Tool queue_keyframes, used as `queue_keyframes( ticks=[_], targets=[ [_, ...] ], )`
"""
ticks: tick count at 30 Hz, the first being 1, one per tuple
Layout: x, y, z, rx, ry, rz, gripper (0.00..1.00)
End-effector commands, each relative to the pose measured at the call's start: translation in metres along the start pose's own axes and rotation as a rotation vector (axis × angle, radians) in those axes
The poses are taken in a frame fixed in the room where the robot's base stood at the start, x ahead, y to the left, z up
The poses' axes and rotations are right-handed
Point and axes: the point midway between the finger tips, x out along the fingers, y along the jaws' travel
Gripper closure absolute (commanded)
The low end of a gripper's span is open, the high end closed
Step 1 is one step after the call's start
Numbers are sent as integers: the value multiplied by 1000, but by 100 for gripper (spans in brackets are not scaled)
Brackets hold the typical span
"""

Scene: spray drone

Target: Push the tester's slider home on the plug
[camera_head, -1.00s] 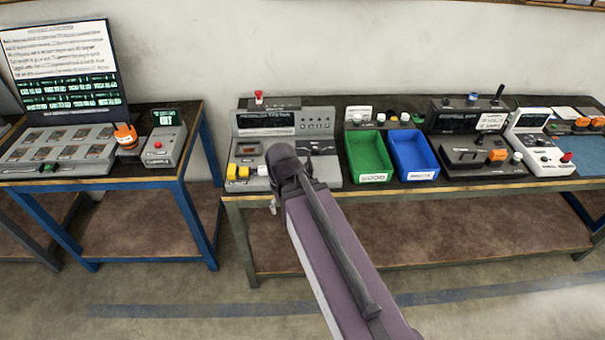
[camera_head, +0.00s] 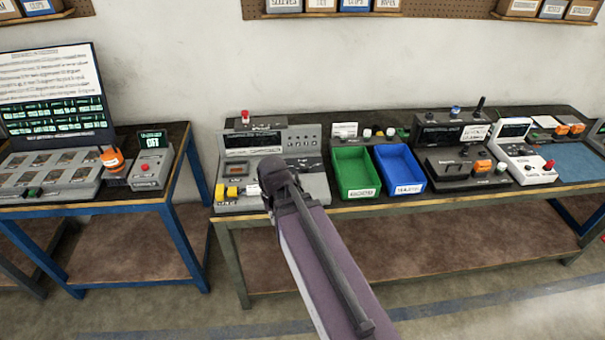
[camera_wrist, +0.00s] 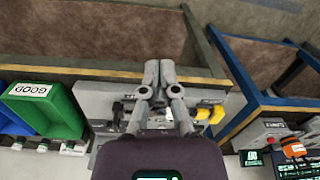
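The grey tester (camera_head: 312,182) with a red knob on top stands on the left end of the right bench. Its grey body also shows in the wrist view (camera_wrist: 93,96). Yellow parts (camera_head: 232,191) sit at its front left corner, and they also show in the wrist view (camera_wrist: 208,113). My gripper (camera_wrist: 159,67) points down over the tester's front edge, its two fingers side by side with no clear gap and nothing seen between them. In the head view my arm hides the gripper and part of the tester's front. I cannot make out the slider or the plug clearly.
Green (camera_head: 356,197) and blue (camera_head: 424,186) bins stand right of the tester, with dark and white devices beyond. A blue-framed bench (camera_head: 180,190) on the left holds a grey panel and a small box. A gap separates the benches.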

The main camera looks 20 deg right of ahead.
Motion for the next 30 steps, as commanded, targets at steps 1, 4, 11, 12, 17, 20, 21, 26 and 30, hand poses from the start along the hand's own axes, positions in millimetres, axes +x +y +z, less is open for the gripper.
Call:
queue_keyframes(
  ticks=[1,4,11,12,17,20,21,26,30],
  targets=[
    [-2,4,-11,48,-1,-7,100],
    [-5,14,-29,162,-6,-25,100],
    [-14,44,-74,482,-24,-73,100],
    [-15,49,-82,540,-28,-82,100],
    [-22,75,-113,768,-48,-116,100],
    [-26,94,-132,911,-63,-136,100],
    [-27,101,-139,968,-70,-145,100],
    [-34,133,-167,1195,-100,-178,100],
    [-40,163,-189,1389,-130,-204,100]
  ],
)
